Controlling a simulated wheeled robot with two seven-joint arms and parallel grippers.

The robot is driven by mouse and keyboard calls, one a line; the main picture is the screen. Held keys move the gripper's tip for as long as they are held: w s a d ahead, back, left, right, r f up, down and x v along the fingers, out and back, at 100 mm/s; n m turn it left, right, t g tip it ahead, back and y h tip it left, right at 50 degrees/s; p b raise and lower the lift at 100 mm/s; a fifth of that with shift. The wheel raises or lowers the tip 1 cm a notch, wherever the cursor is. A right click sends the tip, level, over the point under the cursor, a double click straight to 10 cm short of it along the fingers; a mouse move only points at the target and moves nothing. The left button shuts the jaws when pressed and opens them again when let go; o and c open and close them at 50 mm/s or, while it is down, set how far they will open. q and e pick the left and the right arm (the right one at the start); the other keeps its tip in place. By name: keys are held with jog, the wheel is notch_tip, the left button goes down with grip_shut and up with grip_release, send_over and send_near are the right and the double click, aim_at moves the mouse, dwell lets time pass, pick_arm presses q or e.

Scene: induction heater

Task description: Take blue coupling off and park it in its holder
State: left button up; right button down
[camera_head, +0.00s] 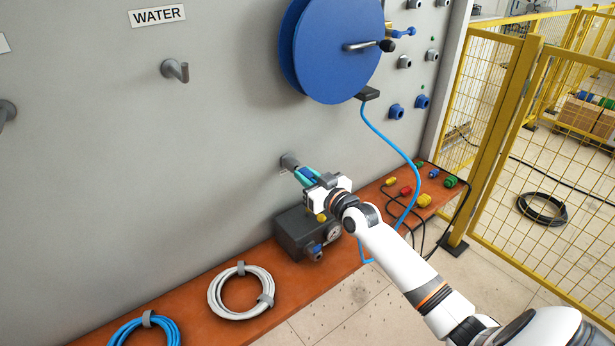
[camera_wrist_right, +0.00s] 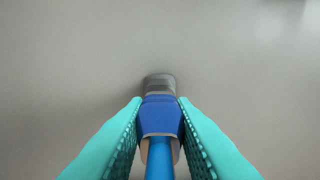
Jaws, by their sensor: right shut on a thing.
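The blue coupling (camera_head: 306,173) is between the teal fingers of my right gripper (camera_head: 307,175), in front of a grey stub (camera_head: 289,160) on the grey wall. In the right wrist view, the coupling (camera_wrist_right: 160,115) sits between both fingertips of the gripper (camera_wrist_right: 160,108), with a light blue hose (camera_wrist_right: 160,160) running back from it. A dark grey round piece (camera_wrist_right: 159,83) is straight ahead of its front end. I cannot tell whether the coupling is seated on the stub or just touching it. My left gripper is not in view.
A blue reel (camera_head: 332,45) with a crank hangs above, its blue hose (camera_head: 388,140) looping down. Blue wall ports (camera_head: 397,112) are at right. A dark box with a gauge (camera_head: 300,232), hose coils (camera_head: 217,308) and coloured plugs (camera_head: 424,200) sit on the brown shelf. A yellow fence (camera_head: 505,130) stands right.

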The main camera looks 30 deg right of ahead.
jog(key=shift+w+b, duration=0.35)
jog(key=shift+w, duration=0.3)
jog(key=c, duration=1.5)
grip_release()
jog(key=o, duration=0.4)
jog(key=shift+w, duration=0.15)
jog(key=shift+c, duration=0.2)
jog(key=shift+a, duration=0.1)
